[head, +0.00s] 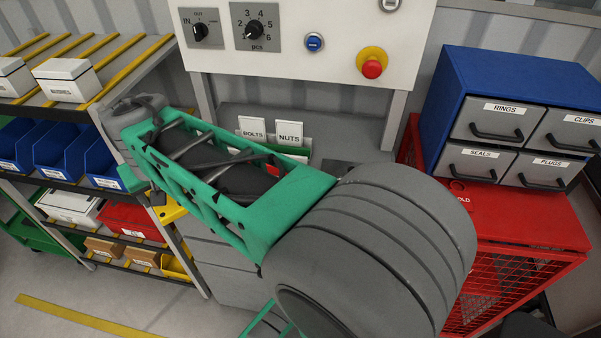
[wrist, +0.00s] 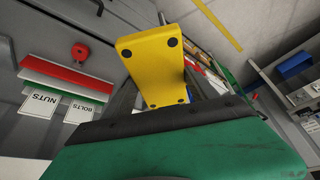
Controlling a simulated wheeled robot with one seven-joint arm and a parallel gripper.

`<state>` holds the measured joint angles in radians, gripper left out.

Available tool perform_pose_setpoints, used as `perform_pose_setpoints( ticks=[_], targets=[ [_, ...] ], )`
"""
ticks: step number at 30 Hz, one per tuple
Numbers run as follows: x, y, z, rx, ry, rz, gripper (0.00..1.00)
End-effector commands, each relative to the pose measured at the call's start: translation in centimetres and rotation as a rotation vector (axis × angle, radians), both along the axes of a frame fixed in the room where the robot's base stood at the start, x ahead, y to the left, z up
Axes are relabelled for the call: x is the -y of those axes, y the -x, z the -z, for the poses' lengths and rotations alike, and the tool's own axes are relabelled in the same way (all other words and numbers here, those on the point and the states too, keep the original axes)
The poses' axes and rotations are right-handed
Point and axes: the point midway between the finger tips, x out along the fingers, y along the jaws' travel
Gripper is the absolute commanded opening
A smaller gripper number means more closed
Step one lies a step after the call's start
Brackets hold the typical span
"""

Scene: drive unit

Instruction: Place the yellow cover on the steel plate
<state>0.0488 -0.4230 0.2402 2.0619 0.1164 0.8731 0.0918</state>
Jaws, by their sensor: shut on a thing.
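The yellow cover (wrist: 152,52) is a bent yellow piece with dark round holes, seen in the wrist view just beyond the green and black body of my gripper (wrist: 165,106). My gripper is shut on the cover; its fingertips are mostly hidden. In the head view my arm hides most of the gripper, and a yellow patch (head: 171,212) beside the arm looks like part of the cover. I cannot make out the steel plate in either view.
A grey bench with BOLTS (head: 252,127) and NUTS (head: 289,133) cards stands behind my arm. A shelf with blue bins (head: 57,150) is on the left. A red cabinet (head: 530,225) under a blue drawer unit (head: 500,75) is on the right. A control panel with a red button (head: 372,68) is above.

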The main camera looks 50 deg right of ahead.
Motion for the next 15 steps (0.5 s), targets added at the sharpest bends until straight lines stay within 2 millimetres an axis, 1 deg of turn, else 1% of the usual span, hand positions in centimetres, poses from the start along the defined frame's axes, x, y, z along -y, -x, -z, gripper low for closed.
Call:
perform_pose_setpoints(
  ticks=[1,2,3,4,5,6,8,9,11,12,14,15],
  targets=[
    [2.1,-0.4,-0.1,-0.001,0.001,0.100,0.17],
    [3.5,-0.6,-0.1,-0.001,0.000,0.171,0.17],
    [5.5,-0.7,-0.1,-0.001,0.001,0.271,0.17],
    [7.0,-0.8,-0.1,-0.002,0.000,0.350,0.17],
    [8.6,-0.8,-0.1,-0.003,0.000,0.433,0.17],
    [10.7,-0.6,-0.1,-0.003,0.000,0.546,0.17],
    [13.8,-0.2,-0.1,-0.003,0.000,0.724,0.17],
    [15.9,0.2,0.0,-0.002,0.001,0.845,0.17],
    [18.9,1.0,0.2,-0.003,0.000,1.033,0.17],
    [20.8,1.7,0.3,-0.003,0.000,1.161,0.17],
    [23.6,3.0,0.6,-0.004,0.001,1.356,0.17],
    [25.3,3.9,0.9,-0.003,0.001,1.491,0.17]
  ],
)
